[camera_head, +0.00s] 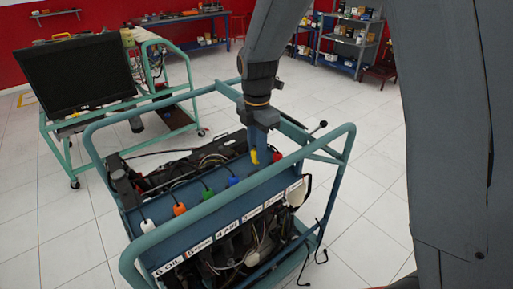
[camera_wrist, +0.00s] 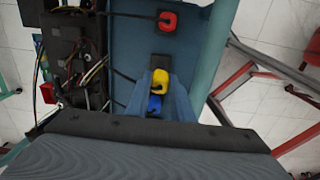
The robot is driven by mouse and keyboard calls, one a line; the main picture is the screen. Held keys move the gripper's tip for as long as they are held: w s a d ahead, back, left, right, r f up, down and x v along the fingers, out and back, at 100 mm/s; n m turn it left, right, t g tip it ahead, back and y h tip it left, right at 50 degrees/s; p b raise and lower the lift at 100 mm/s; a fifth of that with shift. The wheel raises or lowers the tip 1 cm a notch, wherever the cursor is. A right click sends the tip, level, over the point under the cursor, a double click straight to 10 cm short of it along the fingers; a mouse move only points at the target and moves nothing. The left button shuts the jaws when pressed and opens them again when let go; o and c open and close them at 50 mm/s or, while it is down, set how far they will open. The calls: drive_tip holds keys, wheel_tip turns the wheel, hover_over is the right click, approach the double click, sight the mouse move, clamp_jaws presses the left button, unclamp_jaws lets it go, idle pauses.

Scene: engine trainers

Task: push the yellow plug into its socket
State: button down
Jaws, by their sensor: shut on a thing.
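The yellow plug (camera_head: 254,157) is between the fingers of my gripper (camera_head: 257,147), which is shut on it above the blue panel of the engine trainer. In the wrist view the yellow plug (camera_wrist: 160,79) shows between the two fingertips (camera_wrist: 161,88). A dark square patch (camera_wrist: 161,60) on the panel lies just beyond the plug in that view; it may be the socket. I cannot tell whether the plug touches the panel. The plug's underside is hidden.
The blue plug (camera_head: 232,182) and red plug (camera_head: 277,157) sit on either side; green (camera_head: 207,195), orange (camera_head: 179,209) and white (camera_head: 147,226) plugs continue the row. The teal frame rail (camera_head: 335,148) rises close to the right. A monitor (camera_head: 75,72) stands behind left.

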drive_tip(key=shift+f+b, duration=1.6)
drive_tip(key=shift+f, duration=0.8)
drive_tip(key=shift+p, duration=0.55)
drive_tip(key=shift+d+f, duration=0.1)
drive_tip(key=shift+f, duration=0.45)
idle(0.7)
drive_tip(key=c, duration=1.5)
unclamp_jaws()
drive_tip(key=shift+o, duration=0.2)
wheel_tip(320, 180, up, 8)
drive_tip(key=b, duration=0.2)
drive_tip(key=shift+f+b, duration=0.1)
drive_tip(key=shift+b, duration=0.2)
